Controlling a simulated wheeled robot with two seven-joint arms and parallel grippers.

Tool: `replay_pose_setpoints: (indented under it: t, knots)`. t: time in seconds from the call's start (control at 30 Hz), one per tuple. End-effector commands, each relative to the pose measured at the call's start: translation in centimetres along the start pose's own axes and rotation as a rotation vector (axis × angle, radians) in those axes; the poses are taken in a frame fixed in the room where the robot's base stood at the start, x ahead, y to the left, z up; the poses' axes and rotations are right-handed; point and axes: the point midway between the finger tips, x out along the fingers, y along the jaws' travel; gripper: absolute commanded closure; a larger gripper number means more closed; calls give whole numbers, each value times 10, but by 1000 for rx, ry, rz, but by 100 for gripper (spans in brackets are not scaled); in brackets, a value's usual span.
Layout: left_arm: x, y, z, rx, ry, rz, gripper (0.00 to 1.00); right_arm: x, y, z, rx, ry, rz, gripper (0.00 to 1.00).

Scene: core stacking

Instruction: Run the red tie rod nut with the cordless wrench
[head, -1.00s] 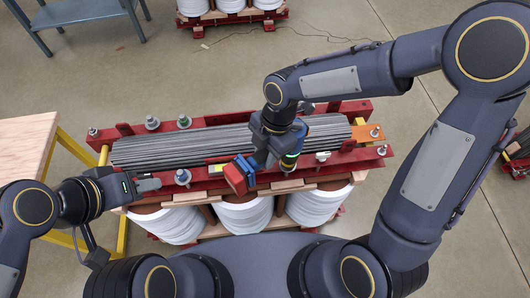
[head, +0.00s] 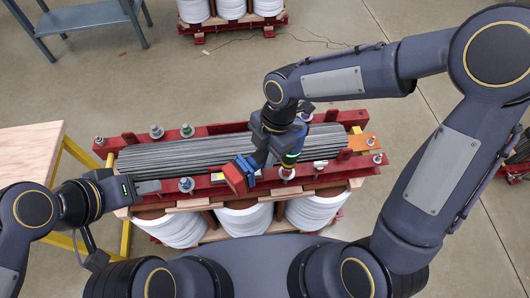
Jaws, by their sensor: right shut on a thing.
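The grey laminated core (head: 190,155) lies between red clamp beams (head: 225,185), above white coils (head: 243,218). Other nuts stand on the beams, one bluish (head: 186,184) and one green (head: 187,130). A wooden-topped table (head: 28,152) is at left, and a blue-grey bench (head: 80,14) stands behind.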

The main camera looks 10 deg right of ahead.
Motion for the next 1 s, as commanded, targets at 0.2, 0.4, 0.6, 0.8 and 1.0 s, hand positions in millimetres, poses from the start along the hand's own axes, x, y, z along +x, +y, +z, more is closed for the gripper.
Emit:
replay_pose_setpoints:
  t: [0.2, 0.4, 0.6, 0.8, 1.0]
  knots:
    - [0, 0, 0, 0, 0, 0, 64, -1, 1, 0, 0, 0, 3, 100]
    - [-4, 2, -2, 0, 0, 0, 64, -6, 1, -2, -1, 0, 3, 100]
    - [-16, 7, -8, 0, 0, 0, 64, -23, 1, -6, 0, 0, 5, 100]
    - [-27, 12, -14, 0, 0, 0, 64, -40, 1, -10, 0, 0, 4, 100]
    - [-35, 16, -18, 0, 0, 0, 64, -51, 1, -13, 0, 0, 3, 100]
